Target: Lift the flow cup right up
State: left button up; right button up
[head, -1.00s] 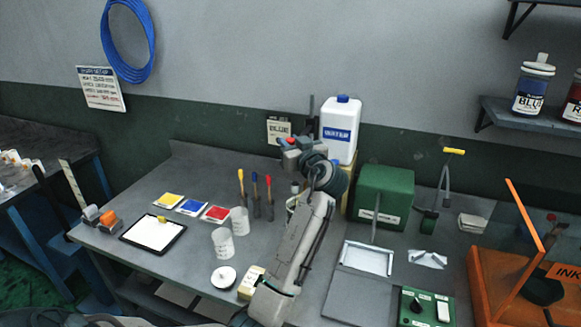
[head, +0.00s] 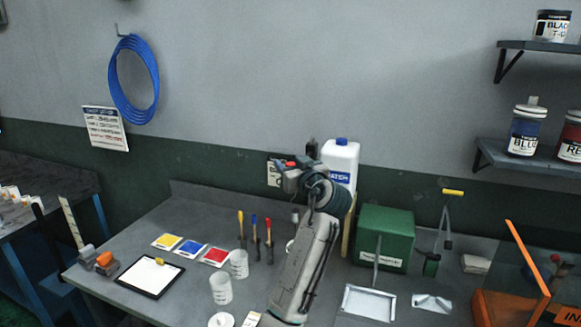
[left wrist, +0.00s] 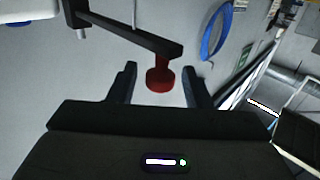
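My left gripper (head: 284,170) is raised above the back of the bench, in front of the wall. A small red part (head: 290,163) shows at its fingertips. In the left wrist view the two fingers (left wrist: 158,78) stand apart on either side of this red round piece, which I take for the flow cup (left wrist: 160,78). A dark bar (left wrist: 125,30) runs from it to the upper left. A narrow gap seems to show at each finger, so the contact itself is not clear. My right gripper is not in view.
A white jug (head: 341,158) with a blue cap stands just right of the gripper. A green box (head: 385,237) is further right. Three brushes (head: 255,243), white beakers (head: 221,289) and colour cards (head: 190,248) are left of my arm.

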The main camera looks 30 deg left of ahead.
pick_arm(q)
jog(key=shift+f, duration=0.15)
jog(key=shift+s+d+f, duration=0.1)
jog(key=shift+d, duration=0.1)
jog(key=b+v, duration=0.5)
jog(key=v, duration=0.5)
jog(key=shift+d, duration=0.2)
jog(key=shift+s, duration=0.1)
